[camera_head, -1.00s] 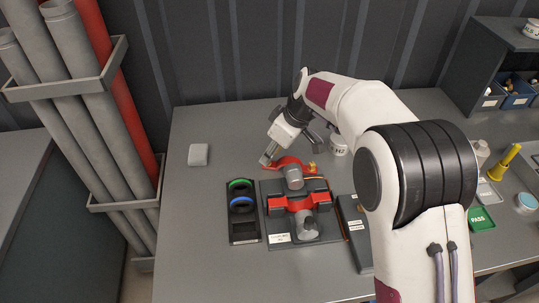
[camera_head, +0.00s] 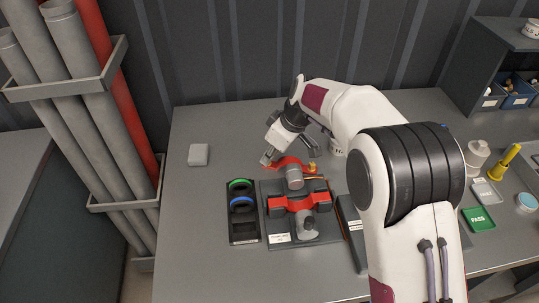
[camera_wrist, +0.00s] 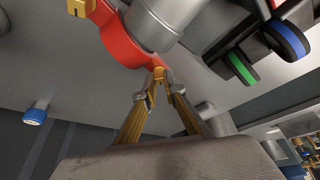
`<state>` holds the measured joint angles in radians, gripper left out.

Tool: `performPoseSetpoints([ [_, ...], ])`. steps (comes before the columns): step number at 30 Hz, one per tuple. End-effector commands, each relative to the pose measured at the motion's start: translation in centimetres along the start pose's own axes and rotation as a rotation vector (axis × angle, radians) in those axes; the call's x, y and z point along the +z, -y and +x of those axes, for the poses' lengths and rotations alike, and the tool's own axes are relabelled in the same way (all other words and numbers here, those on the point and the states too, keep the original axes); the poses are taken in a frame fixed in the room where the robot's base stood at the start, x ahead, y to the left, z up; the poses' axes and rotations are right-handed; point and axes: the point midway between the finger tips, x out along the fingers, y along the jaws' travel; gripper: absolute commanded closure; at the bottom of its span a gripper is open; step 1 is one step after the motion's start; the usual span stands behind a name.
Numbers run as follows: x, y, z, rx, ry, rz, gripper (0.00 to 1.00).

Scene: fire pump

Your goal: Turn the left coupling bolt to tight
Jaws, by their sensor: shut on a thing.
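The pump (camera_head: 294,177) has a grey barrel and a red flange (camera_head: 290,162) at its far end; the flange also shows in the wrist view (camera_wrist: 120,42). My gripper (camera_head: 267,160) is at the flange's left end, angled down. In the wrist view its fingertips (camera_wrist: 158,79) are closed on the small brass left coupling bolt (camera_wrist: 158,72), mostly hidden between them. The brass right coupling bolt (camera_head: 312,167) stands free at the flange's other end, also visible in the wrist view (camera_wrist: 78,7). I cannot tell how tight either bolt is.
A dark tray (camera_head: 243,226) with green (camera_head: 240,183) and blue (camera_head: 242,201) rings lies left of the pump.

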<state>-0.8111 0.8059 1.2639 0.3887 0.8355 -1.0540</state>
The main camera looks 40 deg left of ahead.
Motion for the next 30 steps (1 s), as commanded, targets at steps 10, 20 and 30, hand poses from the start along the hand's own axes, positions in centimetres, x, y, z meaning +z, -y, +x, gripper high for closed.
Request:
performPoseSetpoints([
  [10,0.0,0.09,-0.02,0.025,0.001,0.06,1.0],
  [20,-0.03,0.23,-0.01,0.082,0.001,0.201,1.0],
  [30,-0.1,0.31,0.01,0.152,0.0,0.367,1.0],
])
